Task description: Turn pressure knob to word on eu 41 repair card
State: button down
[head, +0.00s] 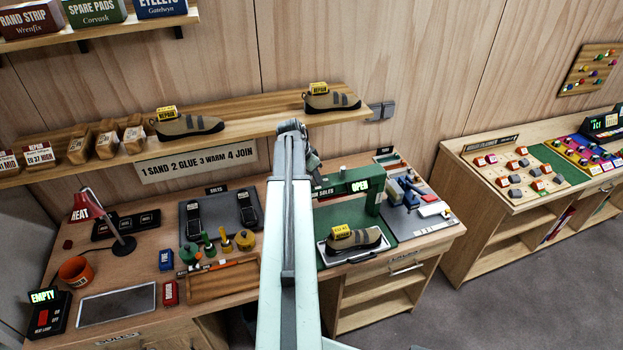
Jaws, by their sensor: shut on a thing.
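A green press (345,187) with a lit OPEN display stands on the right part of the workbench. A grey-brown climbing shoe (357,241) sits on a tray below it. A yellow repair card (341,231) stands on that shoe; its size seems to begin with 4, and its smaller words are too small to read. I cannot make out the pressure knob; the press's left end is behind my arm. My arm rises through the middle of the view and bends down at its far end. My gripper's jaws are hidden behind it.
A shelf (235,120) with carded shoes runs above the bench. A red heat lamp (88,204), green and yellow pots, a wooden tray (222,285) and a dark panel (117,305) lie left of my arm. Blue and white tools (405,193) stand right of the press.

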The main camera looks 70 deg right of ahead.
jog(key=n, duration=0.2)
jog(key=n+t, duration=0.1)
jog(key=n, duration=0.1)
jog(key=shift+s+n+t+h, duration=0.3)
jog(key=shift+s, duration=0.1)
jog(key=n+t, duration=0.1)
jog(key=n, duration=0.2)
jog(key=shift+d+n, duration=0.1)
jog(key=shift+n, duration=0.3)
jog(key=n+t, duration=0.1)
jog(key=n, duration=0.1)
jog(key=n+t, duration=0.1)
jog(key=n, duration=0.2)
jog(key=shift+s+d+y, duration=0.1)
jog(key=shift+s+y, duration=0.05)
jog(key=shift+y, duration=0.25)
jog(key=shift+n+t+y, duration=0.3)
jog(key=shift+n+t, duration=0.2)
jog(key=shift+n, duration=0.6)
jog(key=c, duration=1)
grip_release()
